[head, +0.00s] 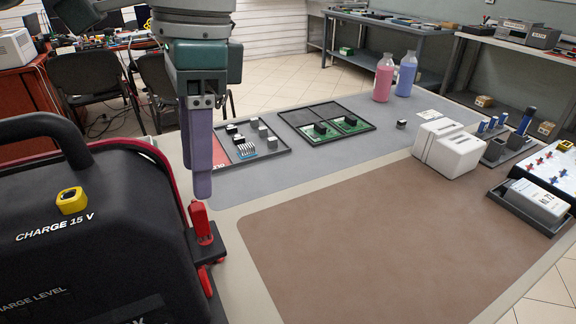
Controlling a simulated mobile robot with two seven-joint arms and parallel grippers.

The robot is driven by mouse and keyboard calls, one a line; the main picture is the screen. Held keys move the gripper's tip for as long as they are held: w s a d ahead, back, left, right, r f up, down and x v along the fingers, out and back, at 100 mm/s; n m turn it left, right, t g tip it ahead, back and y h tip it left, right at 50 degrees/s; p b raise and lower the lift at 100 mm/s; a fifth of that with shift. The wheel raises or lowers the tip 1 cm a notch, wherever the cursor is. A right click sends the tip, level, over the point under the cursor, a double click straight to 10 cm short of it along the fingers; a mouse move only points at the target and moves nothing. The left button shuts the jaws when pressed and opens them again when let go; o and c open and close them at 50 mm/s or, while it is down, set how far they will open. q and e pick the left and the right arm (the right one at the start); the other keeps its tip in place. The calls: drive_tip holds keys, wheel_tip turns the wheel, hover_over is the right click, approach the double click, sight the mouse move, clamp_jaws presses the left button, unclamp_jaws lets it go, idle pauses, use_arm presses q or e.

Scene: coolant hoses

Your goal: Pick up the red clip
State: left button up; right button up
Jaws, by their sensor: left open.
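The red clip (203,226) stands upright at the right side of the black charger (90,240), in the left part of the head view. My left gripper (198,184) comes down from the top with its long purple-grey fingers pointing down. The fingers are open, seen nearly edge-on so that they overlap. Their tips are just above the top of the red clip in the picture; whether they touch it, I cannot tell. A second red piece (205,281) shows lower on the charger's side, partly hidden by it. My right gripper is not in view.
The charger has a black handle and a yellow square socket (72,201). Behind the fingers lies a tray (285,143) of small parts, then a tray with green boards (335,126). A white box (455,155) and bottles (384,78) stand farther off. The brown mat (390,240) is clear.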

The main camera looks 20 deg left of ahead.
sight(198, 205)
use_arm(q)
drive_tip(key=f, duration=0.2)
drive_tip(key=shift+s+a+f, duration=0.2)
drive_tip(key=shift+s+f, duration=0.05)
drive_tip(key=shift+f, duration=0.1)
drive_tip(key=f, duration=0.6)
drive_tip(key=shift+s+a+f+b, duration=0.1)
drive_tip(key=shift+s+a+b, duration=0.1)
drive_tip(key=shift+a+b, duration=0.1)
clamp_jaws()
